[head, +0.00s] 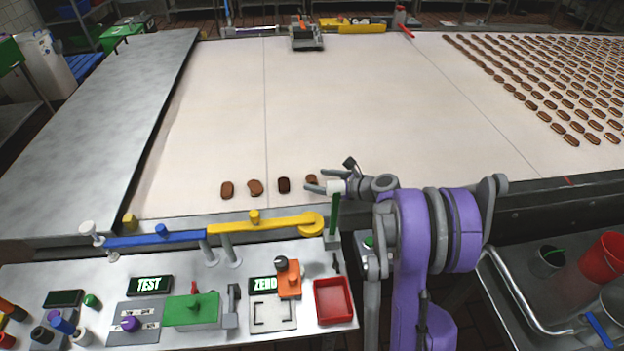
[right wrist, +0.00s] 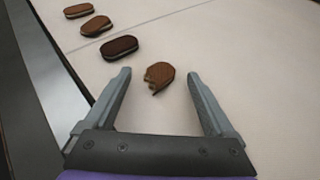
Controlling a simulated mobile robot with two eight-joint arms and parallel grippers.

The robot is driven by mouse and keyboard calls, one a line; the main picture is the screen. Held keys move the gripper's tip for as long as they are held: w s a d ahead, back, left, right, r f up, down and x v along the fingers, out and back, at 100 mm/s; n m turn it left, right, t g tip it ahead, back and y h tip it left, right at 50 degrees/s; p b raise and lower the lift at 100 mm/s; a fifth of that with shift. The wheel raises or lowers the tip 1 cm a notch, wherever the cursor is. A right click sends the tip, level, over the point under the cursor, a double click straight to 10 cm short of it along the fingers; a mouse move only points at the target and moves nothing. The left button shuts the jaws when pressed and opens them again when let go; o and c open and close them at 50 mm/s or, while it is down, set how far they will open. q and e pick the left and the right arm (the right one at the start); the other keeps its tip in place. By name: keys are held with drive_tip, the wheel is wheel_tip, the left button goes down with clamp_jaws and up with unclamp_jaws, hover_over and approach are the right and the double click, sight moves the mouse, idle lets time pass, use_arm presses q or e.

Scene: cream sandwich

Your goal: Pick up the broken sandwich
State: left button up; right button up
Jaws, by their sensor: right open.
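The broken sandwich (head: 311,179) lies on the pale belt at the right end of a short row of sandwiches. In the right wrist view the broken sandwich (right wrist: 158,76) is brown, with a ragged bite at its lower left edge. My right gripper (head: 314,180) is open, its two fingertips on either side of the broken sandwich. In the right wrist view the gripper (right wrist: 159,80) shows a gap between each finger and the sandwich. Whether the fingertips touch the belt I cannot tell. My left gripper is not in view.
A dark sandwich (head: 284,185) lies just left of the broken one, then two brown ones (head: 255,187), (head: 227,189). Many sandwiches (head: 560,90) fill the belt's right far side. A yellow and blue rail (head: 255,226) and control panel stand at the near edge. The belt's middle (head: 330,110) is clear.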

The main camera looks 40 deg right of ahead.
drive_tip(key=shift+w+a+f, duration=0.15)
drive_tip(key=shift+w+f, duration=0.15)
drive_tip(key=shift+w, duration=0.35)
drive_tip(key=shift+s, duration=0.1)
drive_tip(key=c, duration=1.4)
drive_tip(key=shift+r, duration=0.15)
